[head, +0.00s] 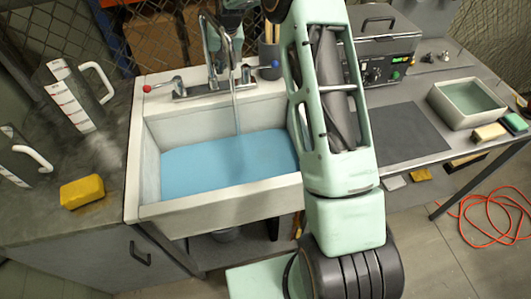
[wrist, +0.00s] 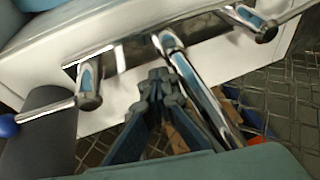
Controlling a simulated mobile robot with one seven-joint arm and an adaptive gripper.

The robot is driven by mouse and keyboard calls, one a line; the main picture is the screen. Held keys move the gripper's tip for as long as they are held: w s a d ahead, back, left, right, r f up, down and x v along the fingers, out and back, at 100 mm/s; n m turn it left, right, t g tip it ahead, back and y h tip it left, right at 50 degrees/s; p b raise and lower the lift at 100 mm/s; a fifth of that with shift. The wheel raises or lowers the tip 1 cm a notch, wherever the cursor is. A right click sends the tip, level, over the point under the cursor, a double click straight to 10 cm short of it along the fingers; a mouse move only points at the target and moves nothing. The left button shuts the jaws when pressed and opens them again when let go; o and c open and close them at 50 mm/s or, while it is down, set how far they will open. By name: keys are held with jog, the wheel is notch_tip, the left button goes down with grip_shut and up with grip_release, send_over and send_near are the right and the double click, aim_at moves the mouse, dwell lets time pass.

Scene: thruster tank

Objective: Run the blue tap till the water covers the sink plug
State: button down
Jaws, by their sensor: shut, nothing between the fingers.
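The white sink (head: 215,200) holds a broad sheet of blue water (head: 225,165). A thin stream runs from the chrome faucet (head: 222,60) into it. The sink plug is not visible. The blue tap (head: 276,64) is the lever at the right of the faucet, turned out to the right. In the wrist view its blue knob (wrist: 8,126) is at the left edge. My gripper (wrist: 160,78) is shut and empty behind the faucet, apart from the blue knob. The faucet spout (wrist: 200,95) runs close beside the fingers. My arm covers the sink's right end in the head view.
The red tap (head: 147,88) is at the faucet's left. A yellow sponge (head: 82,191) and measuring jugs (head: 75,97) stand on the left counter. A control box (head: 385,55) and a grey tub (head: 468,103) are on the right. Wire mesh (wrist: 285,95) is close behind my gripper.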

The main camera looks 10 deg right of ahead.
jog(key=w, duration=0.4)
jog(key=shift+w+d+f, duration=0.1)
jog(key=shift+f, duration=0.05)
jog(key=shift+s+r, duration=0.2)
jog(key=shift+r, duration=0.05)
jog(key=shift+w+d+r, duration=0.1)
jog(key=shift+w+d, duration=0.05)
jog(key=shift+w, duration=0.05)
jog(key=shift+w+d+p, duration=0.75)
jog(key=shift+w+d, duration=0.3)
jog(key=shift+w, duration=0.05)
jog(key=shift+d+f, duration=0.15)
jog(key=shift+f, duration=0.05)
jog(key=shift+w+d, duration=0.1)
jog(key=shift+w+d+p, duration=0.25)
jog(key=shift+w+d, duration=0.2)
jog(key=shift+d, duration=0.45)
jog(key=shift+w+d+p, duration=0.2)
jog(key=shift+w+d, duration=0.2)
jog(key=shift+d, duration=0.45)
